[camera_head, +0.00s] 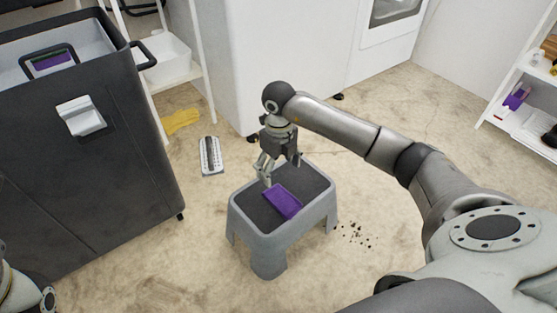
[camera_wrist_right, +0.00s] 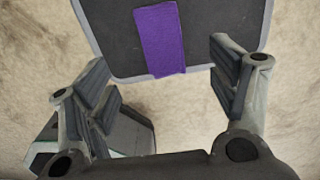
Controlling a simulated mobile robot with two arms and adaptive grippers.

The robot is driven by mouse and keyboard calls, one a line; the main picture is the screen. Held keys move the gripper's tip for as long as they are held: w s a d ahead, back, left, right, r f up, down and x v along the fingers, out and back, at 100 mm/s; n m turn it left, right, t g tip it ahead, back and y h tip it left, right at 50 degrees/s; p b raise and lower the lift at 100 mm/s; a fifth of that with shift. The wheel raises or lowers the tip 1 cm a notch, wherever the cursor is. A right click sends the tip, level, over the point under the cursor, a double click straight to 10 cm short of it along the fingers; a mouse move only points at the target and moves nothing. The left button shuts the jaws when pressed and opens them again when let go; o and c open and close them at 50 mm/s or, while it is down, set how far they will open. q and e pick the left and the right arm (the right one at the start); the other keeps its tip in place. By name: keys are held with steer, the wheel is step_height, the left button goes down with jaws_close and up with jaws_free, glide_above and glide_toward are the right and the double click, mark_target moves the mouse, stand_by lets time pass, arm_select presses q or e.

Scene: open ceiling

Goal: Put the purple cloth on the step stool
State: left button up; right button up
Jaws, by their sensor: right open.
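The purple cloth (camera_head: 283,202) lies flat on the dark top of the grey step stool (camera_head: 246,237), towards its front side. In the right wrist view the cloth (camera_wrist_right: 161,40) is a purple strip on the stool top (camera_wrist_right: 205,22), with one end at the stool's rim. My right gripper (camera_head: 280,174) points down over the back left part of the stool, beside the cloth. In the right wrist view its fingers (camera_wrist_right: 165,88) are spread wide with nothing between them. My left gripper does not show; only a bit of my left arm is at the lower left edge.
A dark wheeled cart (camera_head: 85,165) stands at the left. A yellow cloth (camera_head: 181,121) and a grey-white brush-like object (camera_head: 210,155) lie on the floor behind the stool. Dark crumbs (camera_head: 357,236) lie right of the stool. A white shelf (camera_head: 490,110) stands at the far right.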

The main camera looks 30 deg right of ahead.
steer(key=shift+r, duration=0.3)
